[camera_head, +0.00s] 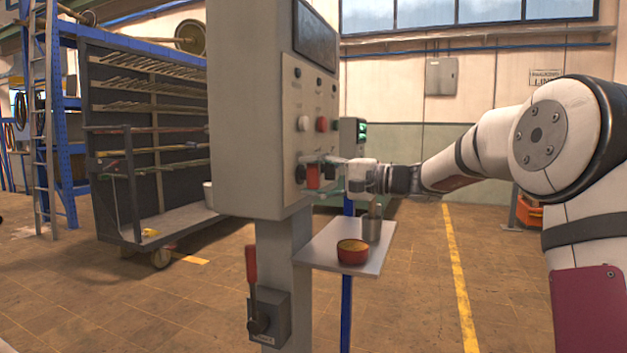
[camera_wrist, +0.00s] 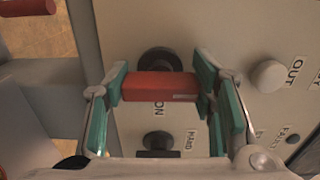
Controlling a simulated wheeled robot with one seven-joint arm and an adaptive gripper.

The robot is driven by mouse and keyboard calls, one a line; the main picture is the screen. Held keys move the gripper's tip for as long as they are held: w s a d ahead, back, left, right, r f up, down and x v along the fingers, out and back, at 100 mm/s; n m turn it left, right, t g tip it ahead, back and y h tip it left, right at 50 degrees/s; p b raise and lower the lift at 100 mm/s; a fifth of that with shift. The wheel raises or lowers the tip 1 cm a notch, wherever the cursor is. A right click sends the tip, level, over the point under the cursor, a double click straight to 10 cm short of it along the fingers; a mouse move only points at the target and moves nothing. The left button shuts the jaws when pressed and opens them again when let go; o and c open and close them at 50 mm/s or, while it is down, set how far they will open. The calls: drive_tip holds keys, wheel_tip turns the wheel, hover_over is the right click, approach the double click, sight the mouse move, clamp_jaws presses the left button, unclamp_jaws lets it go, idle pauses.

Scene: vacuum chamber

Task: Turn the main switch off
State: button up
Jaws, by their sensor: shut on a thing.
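A red block-shaped switch handle (camera_wrist: 158,86) sits on a dark round base on the panel, with an "ON" label beside it in the wrist view. In the head view the red handle (camera_head: 313,177) is low on the front of the grey control cabinet (camera_head: 252,120). My gripper (camera_wrist: 162,84) has its green-padded fingers at both ends of the handle and is shut on it. In the head view my gripper (camera_head: 322,168) reaches the panel from the right and partly hides the handle. Whether this handle is the main switch cannot be read from the labels.
A black knob (camera_wrist: 157,141) and a white button (camera_wrist: 269,76) are close to my fingers. A small shelf (camera_head: 325,252) below holds a red bowl (camera_head: 352,252) and a metal cup (camera_head: 372,228). A red-handled lever (camera_head: 251,265) is on the post.

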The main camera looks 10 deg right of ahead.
drive_tip(key=o, duration=1.2)
drive_tip(key=shift+c, duration=0.2)
drive_tip(key=v, duration=1.2)
